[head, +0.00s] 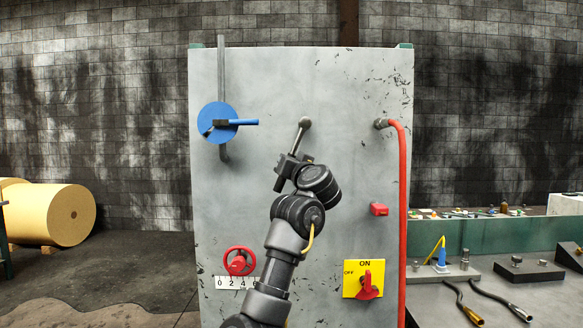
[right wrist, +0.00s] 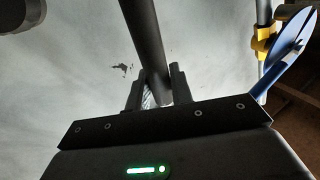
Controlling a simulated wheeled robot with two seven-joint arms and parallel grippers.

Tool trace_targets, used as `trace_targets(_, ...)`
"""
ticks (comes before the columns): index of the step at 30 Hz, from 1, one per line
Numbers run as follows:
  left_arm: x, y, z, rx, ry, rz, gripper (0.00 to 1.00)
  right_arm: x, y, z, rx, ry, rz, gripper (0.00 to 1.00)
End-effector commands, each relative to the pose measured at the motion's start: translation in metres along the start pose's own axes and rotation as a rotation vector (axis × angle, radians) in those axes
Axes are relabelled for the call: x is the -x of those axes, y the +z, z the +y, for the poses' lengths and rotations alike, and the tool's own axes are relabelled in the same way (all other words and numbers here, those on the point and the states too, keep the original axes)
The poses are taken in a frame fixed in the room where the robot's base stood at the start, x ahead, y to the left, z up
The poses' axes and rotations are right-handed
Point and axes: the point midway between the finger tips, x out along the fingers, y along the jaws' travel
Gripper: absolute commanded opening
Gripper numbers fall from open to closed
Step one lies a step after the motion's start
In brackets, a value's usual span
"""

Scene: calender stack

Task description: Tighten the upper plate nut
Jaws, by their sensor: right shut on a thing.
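A grey plate (head: 340,90) stands upright in front of me. A dark grey rod-like handle (head: 299,137) with a rounded head (head: 305,122) reaches to its upper middle. The head appears to meet the plate there; a nut under it cannot be made out. My right gripper (head: 291,158) is shut on the lower end of the handle. In the right wrist view the handle (right wrist: 145,40) runs up between the two fingers of my right gripper (right wrist: 158,92). My left gripper is not in view.
A workbench (head: 535,292) with tools is at right, yellow rolls (head: 50,215) at left.

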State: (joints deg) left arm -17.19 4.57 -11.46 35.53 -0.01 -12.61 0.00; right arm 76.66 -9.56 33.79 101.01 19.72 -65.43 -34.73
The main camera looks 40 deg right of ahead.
Motion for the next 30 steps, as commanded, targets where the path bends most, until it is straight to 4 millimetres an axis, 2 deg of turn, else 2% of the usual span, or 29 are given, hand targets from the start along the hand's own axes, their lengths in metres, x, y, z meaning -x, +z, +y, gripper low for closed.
trace_targets(30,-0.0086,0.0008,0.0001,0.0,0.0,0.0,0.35,-0.0041,-0.0006,-0.0105,-0.084,0.001,0.035,0.0)
